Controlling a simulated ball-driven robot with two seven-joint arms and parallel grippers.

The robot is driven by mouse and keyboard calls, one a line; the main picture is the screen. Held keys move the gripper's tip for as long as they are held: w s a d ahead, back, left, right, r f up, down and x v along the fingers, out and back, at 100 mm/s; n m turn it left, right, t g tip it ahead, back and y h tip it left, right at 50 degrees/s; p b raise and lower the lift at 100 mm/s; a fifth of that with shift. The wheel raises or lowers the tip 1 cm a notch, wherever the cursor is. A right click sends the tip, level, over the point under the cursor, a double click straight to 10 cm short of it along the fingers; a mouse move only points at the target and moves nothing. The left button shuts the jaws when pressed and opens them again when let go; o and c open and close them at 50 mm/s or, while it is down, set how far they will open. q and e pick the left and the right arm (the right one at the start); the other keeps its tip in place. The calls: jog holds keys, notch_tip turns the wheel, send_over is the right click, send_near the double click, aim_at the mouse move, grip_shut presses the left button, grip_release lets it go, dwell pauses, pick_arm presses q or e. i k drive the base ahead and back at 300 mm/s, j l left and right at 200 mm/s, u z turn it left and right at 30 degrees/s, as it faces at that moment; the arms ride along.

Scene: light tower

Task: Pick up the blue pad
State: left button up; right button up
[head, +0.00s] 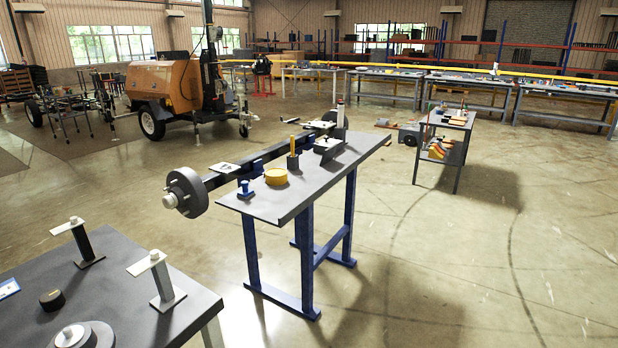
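A small blue piece with a wider base and a raised knob (246,189) stands on the near left part of the grey bench (310,184), beside a yellow ring (276,177). It is the small loose blue thing I see most clearly; I cannot tell for sure that it is the blue pad. A flat blue-and-white piece (8,288) lies at the left edge of the near dark table (130,316), partly cut off by the frame. Neither of my grippers is in view.
A long dark axle with a hub (186,192) runs along the bench's left side and juts past its near end. Posts with white tops (162,283) stand on the near table, with a black puck (52,300). Floor right of the bench is open; a small cart (446,120) stands beyond.

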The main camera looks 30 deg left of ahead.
aim_at(246, 192)
jog(key=i+u, duration=0.1)
jog(key=i, duration=1.25)
jog(key=i+u, duration=0.45)
jog(key=i+l+u, duration=0.2)
jog(key=i+u, duration=0.25)
